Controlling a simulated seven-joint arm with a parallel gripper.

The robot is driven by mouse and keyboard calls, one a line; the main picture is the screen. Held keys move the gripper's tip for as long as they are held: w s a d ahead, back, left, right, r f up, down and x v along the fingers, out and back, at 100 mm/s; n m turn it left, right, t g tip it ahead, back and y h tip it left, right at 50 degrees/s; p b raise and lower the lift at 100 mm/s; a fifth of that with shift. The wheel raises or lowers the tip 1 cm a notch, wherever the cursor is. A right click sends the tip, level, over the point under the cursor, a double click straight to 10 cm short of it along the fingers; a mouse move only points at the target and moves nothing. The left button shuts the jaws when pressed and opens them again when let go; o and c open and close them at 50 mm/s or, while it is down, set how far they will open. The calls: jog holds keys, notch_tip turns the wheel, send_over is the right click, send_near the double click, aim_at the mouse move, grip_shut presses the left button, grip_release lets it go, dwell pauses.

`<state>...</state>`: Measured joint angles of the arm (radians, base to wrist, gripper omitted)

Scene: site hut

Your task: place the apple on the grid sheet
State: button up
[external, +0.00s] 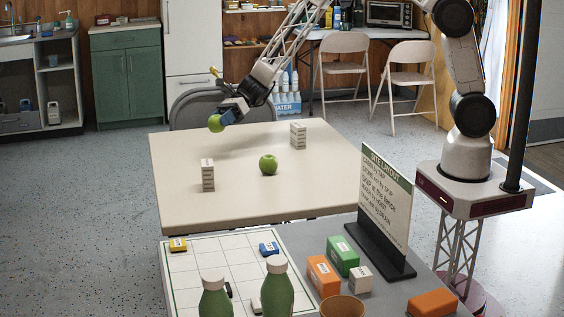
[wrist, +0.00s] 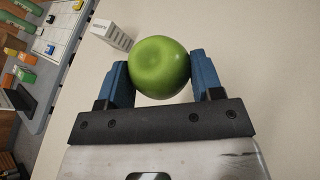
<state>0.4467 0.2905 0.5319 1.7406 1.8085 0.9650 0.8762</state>
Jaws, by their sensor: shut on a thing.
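My gripper (external: 224,117) is shut on a green apple (external: 215,123) and holds it in the air above the far left part of the beige table. In the wrist view the apple (wrist: 159,68) sits between the two blue fingers of my gripper (wrist: 160,77). A second green apple (external: 268,164) rests on the middle of the beige table. The grid sheet (external: 212,260), white with dark lines, lies on the grey table in front. It also shows in the wrist view (wrist: 62,42) at the upper left.

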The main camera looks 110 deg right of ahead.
jog(key=w+a+n+g+y, duration=0.1)
jog(key=w+a+n+y, duration=0.15)
jog(key=a, duration=1.55)
jog(key=w+a+n+g+y, duration=0.15)
jog(key=w+a, duration=0.25)
jog(key=a, duration=1.3)
jog(key=s+a+n+g, duration=0.1)
jog(key=s+a, duration=0.3)
jog(key=a, duration=1.3)
jog(key=s+a+n+g+y, duration=0.1)
jog(key=s+a+n+g, duration=0.1)
jog(key=a, duration=1.5)
jog(key=shift+s+a+r+g, duration=0.15)
jog(key=shift+s+g, duration=0.3)
jog(key=shift+s, duration=0.5)
jog(key=shift+f, duration=3.1)
jog(key=shift+f, duration=1.9)
jog(key=shift+f, duration=0.15)
